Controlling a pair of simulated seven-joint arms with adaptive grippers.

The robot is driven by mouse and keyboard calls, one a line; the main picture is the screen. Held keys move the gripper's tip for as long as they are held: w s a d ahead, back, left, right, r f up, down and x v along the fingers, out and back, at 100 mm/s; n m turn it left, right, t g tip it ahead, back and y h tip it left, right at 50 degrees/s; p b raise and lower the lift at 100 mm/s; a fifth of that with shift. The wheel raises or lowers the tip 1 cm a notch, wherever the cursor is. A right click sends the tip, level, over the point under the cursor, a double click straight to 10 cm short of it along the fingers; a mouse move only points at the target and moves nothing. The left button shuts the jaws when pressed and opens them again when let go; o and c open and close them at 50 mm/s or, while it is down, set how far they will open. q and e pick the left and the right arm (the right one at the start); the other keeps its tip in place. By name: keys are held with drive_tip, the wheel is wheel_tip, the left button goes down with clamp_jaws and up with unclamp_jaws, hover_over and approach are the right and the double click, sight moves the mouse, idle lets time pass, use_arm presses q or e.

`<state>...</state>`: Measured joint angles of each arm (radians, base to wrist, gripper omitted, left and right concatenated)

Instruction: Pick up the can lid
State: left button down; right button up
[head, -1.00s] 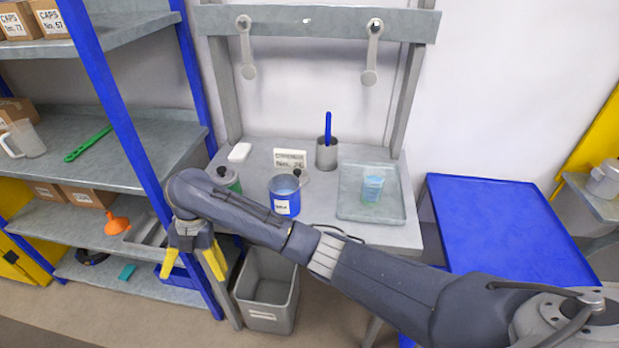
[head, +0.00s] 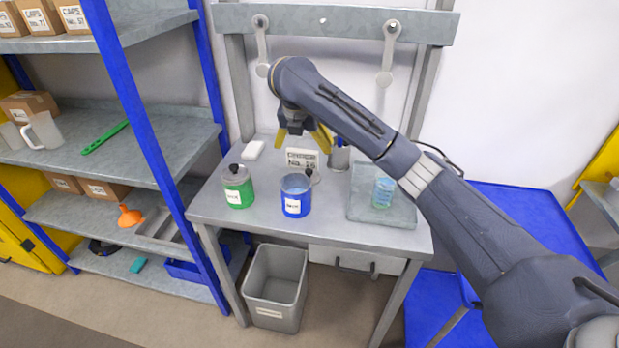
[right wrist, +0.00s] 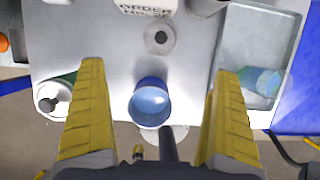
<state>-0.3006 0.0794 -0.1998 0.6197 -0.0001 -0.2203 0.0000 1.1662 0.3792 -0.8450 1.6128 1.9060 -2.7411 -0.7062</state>
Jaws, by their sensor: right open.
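The can lid (head: 315,178), a grey disc with a black knob, lies on the table behind the open blue can (head: 296,204), which partly hides it. In the right wrist view the lid (right wrist: 160,39) shows whole, flat, between the sign and the can (right wrist: 151,104). My right gripper (head: 303,137) is open and empty above the back of the table, pointing down. In the right wrist view its yellow fingers (right wrist: 160,72) are wide apart, with the lid ahead, centred between them. My left gripper is not in view.
A green can (head: 238,190) with a black-knobbed top stands left of the blue can. An order sign (head: 301,160) and a grey cup (head: 339,158) stand behind. Shelves (head: 150,156) stand left.

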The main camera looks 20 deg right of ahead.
sight(308, 172)
drive_tip(key=x, duration=1.1)
drive_tip(key=shift+w+d+f, duration=0.1)
drive_tip(key=shift+d+f, duration=0.15)
drive_tip(key=shift+x, duration=2.85)
drive_tip(key=shift+c, duration=0.6)
drive_tip(key=c, duration=1)
